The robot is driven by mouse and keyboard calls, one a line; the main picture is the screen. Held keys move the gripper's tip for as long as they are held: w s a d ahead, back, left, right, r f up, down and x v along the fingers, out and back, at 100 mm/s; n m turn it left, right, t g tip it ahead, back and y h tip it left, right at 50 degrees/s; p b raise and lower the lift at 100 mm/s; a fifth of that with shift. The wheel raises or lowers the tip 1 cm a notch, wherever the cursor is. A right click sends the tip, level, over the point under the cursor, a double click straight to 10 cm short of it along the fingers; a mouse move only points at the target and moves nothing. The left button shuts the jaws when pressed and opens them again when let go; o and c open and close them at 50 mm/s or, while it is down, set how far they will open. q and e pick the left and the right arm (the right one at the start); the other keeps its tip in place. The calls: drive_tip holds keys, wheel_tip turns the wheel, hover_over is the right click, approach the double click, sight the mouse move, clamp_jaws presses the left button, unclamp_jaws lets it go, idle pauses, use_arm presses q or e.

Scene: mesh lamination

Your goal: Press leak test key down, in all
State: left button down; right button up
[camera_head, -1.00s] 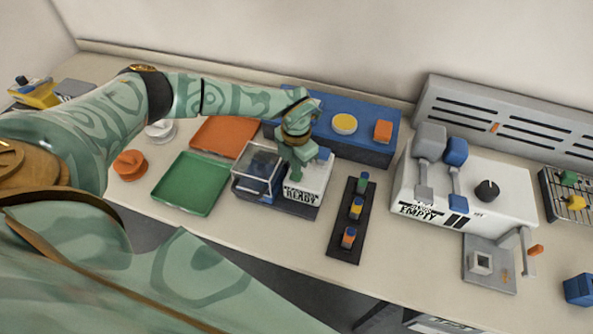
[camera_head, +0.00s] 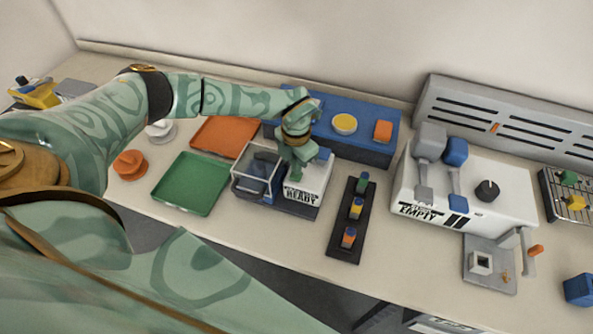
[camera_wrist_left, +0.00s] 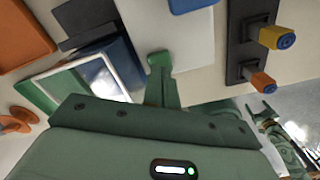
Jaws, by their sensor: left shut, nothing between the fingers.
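The leak tester is a small white unit (camera_head: 318,181) with a READY label and a clear-lidded chamber (camera_head: 256,177) on its left. My left gripper (camera_head: 298,172) points down over the white top, with its fingers shut and empty. In the left wrist view the closed fingertips (camera_wrist_left: 160,62) are over the white surface. The fingers cover what is under them, so I cannot tell whether they touch a key. A blue piece (camera_head: 323,153) shows just behind the fingers. My right gripper (camera_wrist_left: 264,112) seems to show small at the right of the left wrist view; its jaws are unclear.
A black strip with several coloured pegs (camera_head: 345,247) lies right of the tester. Green (camera_head: 190,184) and orange (camera_head: 222,138) trays lie left. A blue block (camera_head: 360,144) stands behind. A white machine labelled EMPTY (camera_head: 480,185) stands further right.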

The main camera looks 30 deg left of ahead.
use_arm(q)
drive_tip(key=shift+f, duration=0.15)
idle(0.3)
drive_tip(key=shift+f+b, duration=0.4)
drive_tip(key=shift+f, duration=0.6)
wheel_tip(320, 180, up, 6)
drive_tip(key=p, duration=0.5)
drive_tip(key=shift+f, duration=0.1)
drive_tip(key=shift+s+f, duration=0.1)
idle(0.6)
